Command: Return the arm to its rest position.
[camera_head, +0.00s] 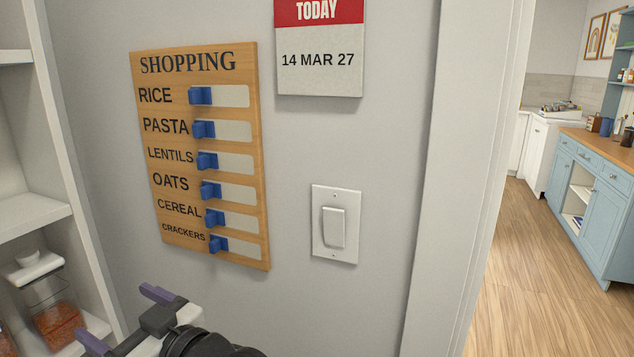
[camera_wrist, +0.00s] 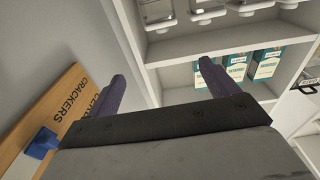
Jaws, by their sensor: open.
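My gripper (camera_head: 124,322) is at the bottom left of the head view, below and in front of the shopping board. Its two purple fingers are apart with nothing between them. In the wrist view my gripper (camera_wrist: 165,85) is also open and empty, facing the white shelves. The wooden shopping board (camera_head: 205,70) hangs on the grey wall, with several blue sliders all at the left ends of their slots. Its lower corner (camera_wrist: 42,125) shows at the left of the wrist view, close to the gripper but apart from the fingers.
White shelves (camera_head: 35,215) stand at the left, holding a lidded jar (camera_head: 55,310). The wrist view shows teal-and-white boxes (camera_wrist: 265,65) on a shelf. A light switch (camera_head: 334,226) and a calendar (camera_head: 320,60) are on the wall. A doorway opens right, towards a blue cabinet (camera_head: 600,200).

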